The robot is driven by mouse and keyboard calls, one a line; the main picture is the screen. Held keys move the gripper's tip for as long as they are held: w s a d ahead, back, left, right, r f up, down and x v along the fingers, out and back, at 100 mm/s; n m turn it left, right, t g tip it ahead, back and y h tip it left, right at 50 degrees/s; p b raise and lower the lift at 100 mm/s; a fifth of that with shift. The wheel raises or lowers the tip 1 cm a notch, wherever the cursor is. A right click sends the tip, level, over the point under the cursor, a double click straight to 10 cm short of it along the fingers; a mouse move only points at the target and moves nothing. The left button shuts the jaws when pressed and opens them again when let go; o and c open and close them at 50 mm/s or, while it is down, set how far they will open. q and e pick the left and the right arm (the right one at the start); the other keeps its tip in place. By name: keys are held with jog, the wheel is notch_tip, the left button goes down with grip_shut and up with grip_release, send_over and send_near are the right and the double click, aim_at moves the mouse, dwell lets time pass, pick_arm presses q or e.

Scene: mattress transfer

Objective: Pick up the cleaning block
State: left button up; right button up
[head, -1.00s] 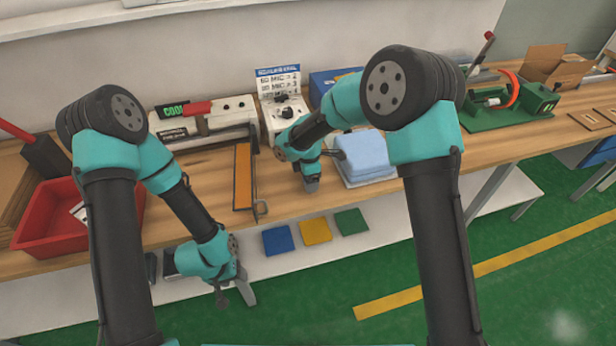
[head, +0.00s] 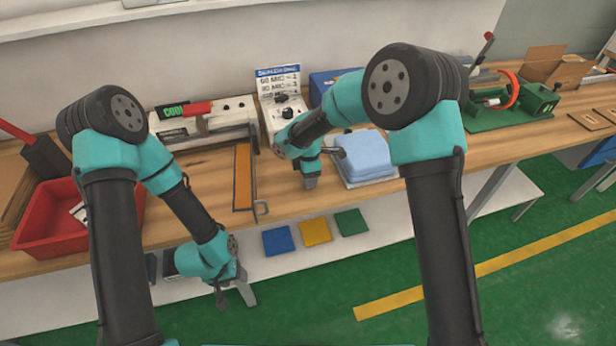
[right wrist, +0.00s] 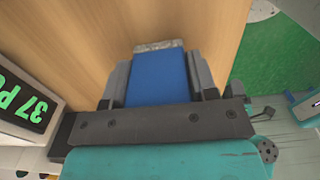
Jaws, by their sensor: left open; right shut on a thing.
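The cleaning block (right wrist: 158,78) is blue with a rough grey strip at its far end, seen in the right wrist view. My right gripper (right wrist: 158,62) is shut on it, with a grey finger along each side. In the head view my right gripper (head: 311,182) is over the wooden bench, just left of the light-blue pad (head: 366,155); the block is hard to make out there. My left gripper (head: 235,298) is open and empty, low in front of the bench edge.
The light-blue pad rests on a pale tray. An orange strip (head: 243,178) and a red bin (head: 55,235) are to the left. A white control box (head: 283,115) stands behind. Blue, yellow and green squares (head: 315,232) lie on the lower shelf.

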jog(key=shift+r, duration=0.95)
jog(key=s+r, duration=0.2)
jog(key=s, duration=1.4)
jog(key=shift+r, duration=0.1)
jog(key=w+d+r+m, duration=0.2)
jog(key=w+d+m, duration=0.5)
jog(key=d+m, duration=0.3)
jog(key=w+d+r+m, duration=0.2)
jog(key=w+d+m, duration=0.5)
jog(key=d+m, duration=0.4)
jog(key=m, duration=0.3)
jog(key=shift+r+m, duration=0.3)
jog(key=shift+w, duration=0.1)
